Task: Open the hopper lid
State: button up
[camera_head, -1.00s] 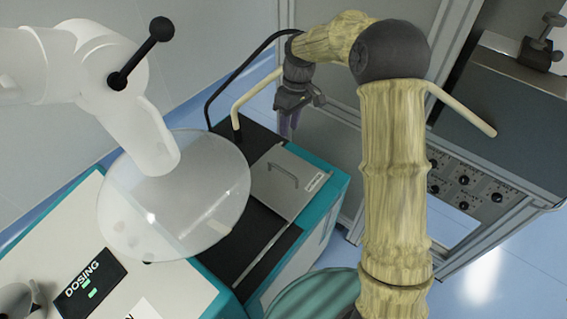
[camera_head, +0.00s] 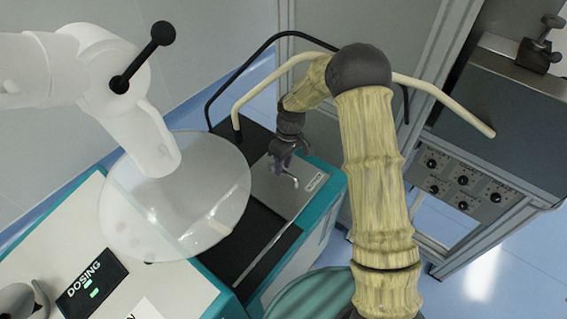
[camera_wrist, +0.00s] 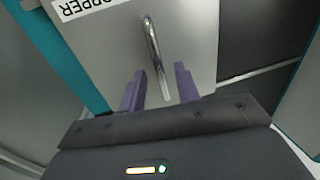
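The hopper lid (camera_head: 300,198) is a flat grey metal plate on a black and teal cabinet; it looks shut. Its silver bar handle (camera_head: 290,180) stands on the plate, partly hidden by my gripper in the head view. In the wrist view the lid (camera_wrist: 105,42) carries a label ending in "OPPER", and the handle (camera_wrist: 154,50) runs toward the space between my fingers. My gripper (camera_head: 281,166) is just above the handle. In the wrist view its two purple fingers (camera_wrist: 160,82) are apart, one on each side of the handle's near end. I cannot tell whether they touch it.
A translucent round disc under a white machine arm (camera_head: 175,195) stands left of the lid. A white dosing unit (camera_head: 150,275) is at the lower left. A pale bent tube (camera_head: 250,92) rises behind the lid. A grey control cabinet (camera_head: 465,180) stands at the right.

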grip_shut()
jog(key=s+a, duration=0.2)
jog(key=s, duration=0.1)
jog(key=s+a, duration=0.6)
jog(key=s, duration=0.1)
grip_release()
jog(key=shift+d, duration=0.1)
dwell(0.3)
